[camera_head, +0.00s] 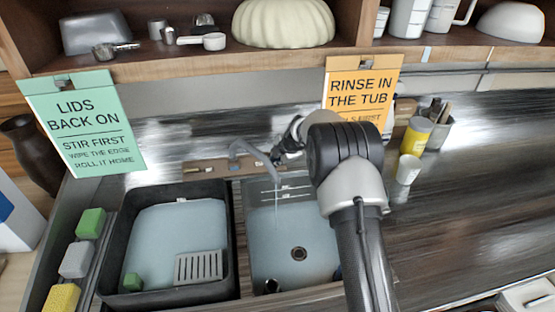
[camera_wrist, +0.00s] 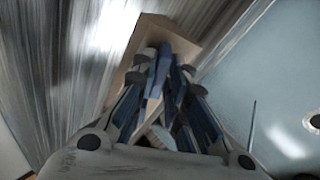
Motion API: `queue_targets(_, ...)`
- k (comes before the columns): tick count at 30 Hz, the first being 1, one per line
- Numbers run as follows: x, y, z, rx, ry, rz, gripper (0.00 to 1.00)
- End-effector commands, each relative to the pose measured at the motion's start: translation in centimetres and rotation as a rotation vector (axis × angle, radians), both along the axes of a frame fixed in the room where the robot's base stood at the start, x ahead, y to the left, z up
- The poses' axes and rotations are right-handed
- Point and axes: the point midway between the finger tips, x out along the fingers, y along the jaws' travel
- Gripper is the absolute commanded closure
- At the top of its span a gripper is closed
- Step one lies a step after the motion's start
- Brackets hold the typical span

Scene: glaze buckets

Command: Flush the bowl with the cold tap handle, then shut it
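My gripper (camera_head: 283,156) is at the back edge of the right sink bowl (camera_head: 270,262), just right of the curved grey tap spout (camera_head: 247,149). In the wrist view my gripper (camera_wrist: 163,62) has its blue-and-dark fingers drawn together over a wooden ledge (camera_wrist: 178,34). I see nothing clearly held between them. A thin stream of water (camera_head: 276,205) falls from the spout into the right bowl, which has a round drain (camera_head: 299,254). I cannot make out the cold tap handle; my gripper and arm cover that area, so contact is unclear.
Sponges line the left edge. Signs hang from the shelf (camera_head: 150,62) above. A yellow can (camera_head: 415,136) and a white cup (camera_head: 407,169) stand right.

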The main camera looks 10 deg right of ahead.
Motion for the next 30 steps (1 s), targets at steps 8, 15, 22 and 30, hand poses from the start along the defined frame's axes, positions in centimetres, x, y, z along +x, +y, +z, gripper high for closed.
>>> queue_targets(8,0.0,0.0,0.02,0.0,0.0,0.0,1.0)
queue_targets(15,0.03,-0.02,-0.15,0.011,-0.002,-0.016,1.0)
queue_targets(22,-0.06,-0.03,-0.58,0.087,-0.002,-0.118,1.0)
queue_targets(30,-0.14,-0.04,-0.28,0.153,0.0,-0.208,1.0)
